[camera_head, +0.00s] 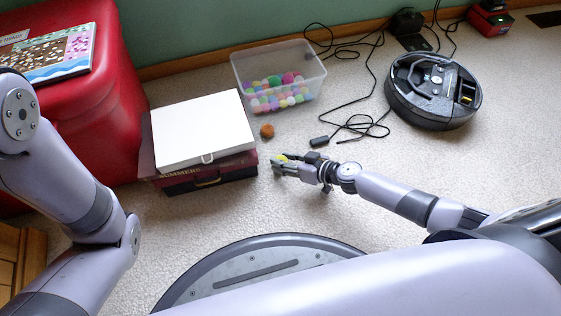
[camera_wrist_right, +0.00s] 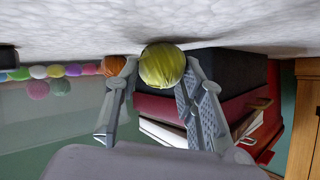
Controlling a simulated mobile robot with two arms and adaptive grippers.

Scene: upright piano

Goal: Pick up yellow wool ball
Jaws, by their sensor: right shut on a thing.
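The yellow wool ball (camera_wrist_right: 162,64) sits between the two fingertips of my right gripper (camera_head: 279,166), which is shut on it. In the head view only a small part of the ball (camera_head: 281,158) shows at the fingertips, just right of the stacked cases. In the right wrist view, which looks upside down, the fingers touch the ball on both sides. I cannot tell whether the ball is clear of the carpet. My left arm shows at the left of the head view, but its gripper is not in view.
An orange-brown ball (camera_head: 267,131) lies on the carpet beyond my gripper. A white case (camera_head: 205,130) rests on dark red cases (camera_head: 210,178) to the left. A clear bin (camera_head: 312,70) of coloured balls, black cables (camera_head: 362,125) and a robot vacuum (camera_head: 432,92) stand farther back.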

